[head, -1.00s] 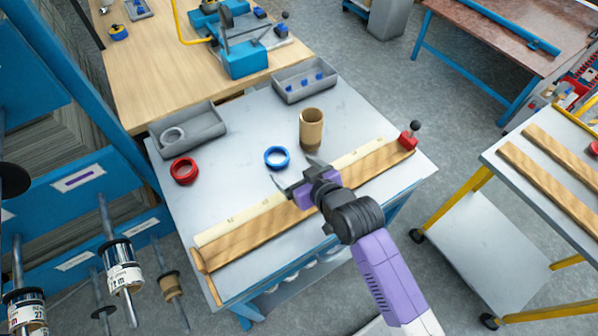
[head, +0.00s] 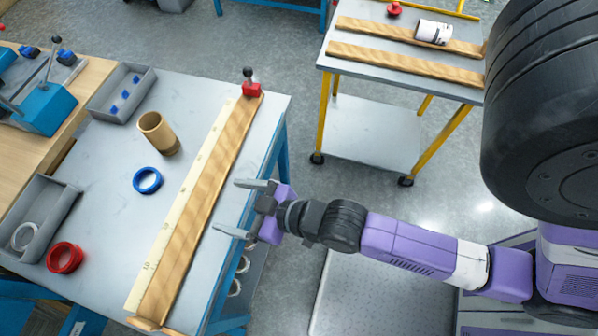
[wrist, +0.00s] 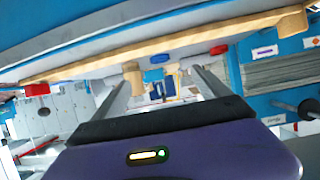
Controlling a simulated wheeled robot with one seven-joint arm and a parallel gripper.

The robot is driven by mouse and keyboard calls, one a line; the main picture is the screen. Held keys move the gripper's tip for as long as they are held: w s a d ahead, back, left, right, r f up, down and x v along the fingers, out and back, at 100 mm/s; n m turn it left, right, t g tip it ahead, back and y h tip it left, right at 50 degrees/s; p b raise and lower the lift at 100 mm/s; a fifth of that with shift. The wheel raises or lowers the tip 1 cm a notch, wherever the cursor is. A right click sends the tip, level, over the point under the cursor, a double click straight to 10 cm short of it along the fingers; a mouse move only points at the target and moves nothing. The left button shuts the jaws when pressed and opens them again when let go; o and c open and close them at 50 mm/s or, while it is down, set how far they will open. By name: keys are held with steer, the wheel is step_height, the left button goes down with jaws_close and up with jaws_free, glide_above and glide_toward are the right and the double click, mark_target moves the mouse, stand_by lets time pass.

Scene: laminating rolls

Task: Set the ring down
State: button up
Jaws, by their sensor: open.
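A blue ring (head: 147,180) lies flat on the grey table (head: 200,95), beside a brown tube (head: 158,133). A red ring (head: 65,257) lies nearer the table's front left. A pale ring (head: 24,237) is in a grey tray. My gripper (head: 228,207) is open and empty over the table's right side, its fingers pointing left toward the wooden strip and the blue ring. The blue ring is well apart from the fingertips. In the wrist view the blue ring (wrist: 159,58) and red ring (wrist: 218,49) show beyond the open fingers (wrist: 158,88).
A wooden strip (head: 205,190) with a pale scale and a red stop (head: 251,88) lies between my gripper and the rings. Two grey trays (head: 40,215) stand along the left. A yellow-legged cart (head: 345,65) with wooden rails and a white roll (head: 433,32) stands at the back.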

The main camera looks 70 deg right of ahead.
steer(key=v, duration=1.1)
steer(key=shift+r+t, duration=0.4)
steer(key=shift+o, duration=0.4)
steer(key=s+r, duration=0.6)
steer(key=shift+a+r+n+t, duration=0.15)
steer(key=shift+a+n+t, duration=0.15)
steer(key=shift+t, duration=0.1)
